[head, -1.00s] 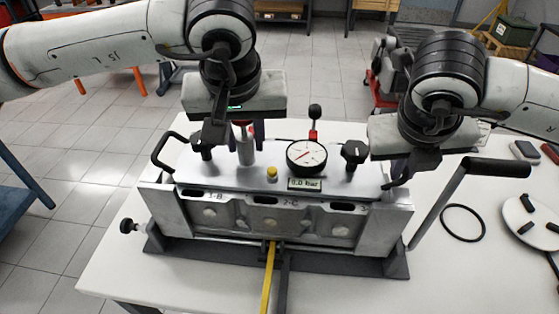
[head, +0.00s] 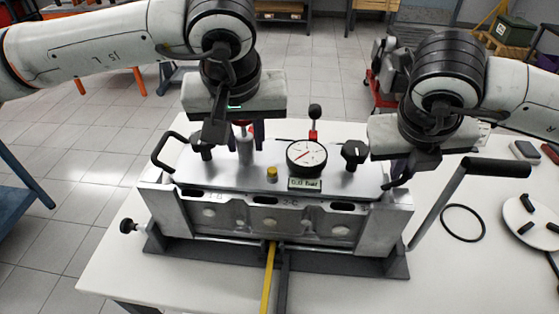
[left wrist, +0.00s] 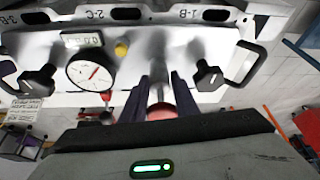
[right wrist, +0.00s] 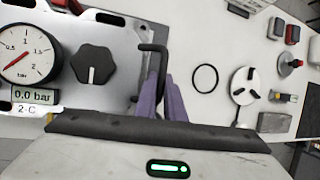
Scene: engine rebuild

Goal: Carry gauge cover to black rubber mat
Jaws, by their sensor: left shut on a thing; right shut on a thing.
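The gauge cover (head: 334,176) is a silvery plate with a round dial, black knobs, a yellow cap and bent black end handles. It sits level at the top of the metal engine block (head: 372,222); I cannot tell whether it touches. My left gripper (left wrist: 162,85) is shut on an upright grey post with a red part, on the cover near its left end. My right gripper (right wrist: 165,95) is shut on the black handle (right wrist: 153,48) at the cover's right end. I cannot make out the black rubber mat for certain in any view.
The block stands on a dark base (head: 330,262) on a white table (head: 115,268). A black ring (head: 462,223) and a round white plate (head: 530,222) lie further right. The table's front left is clear.

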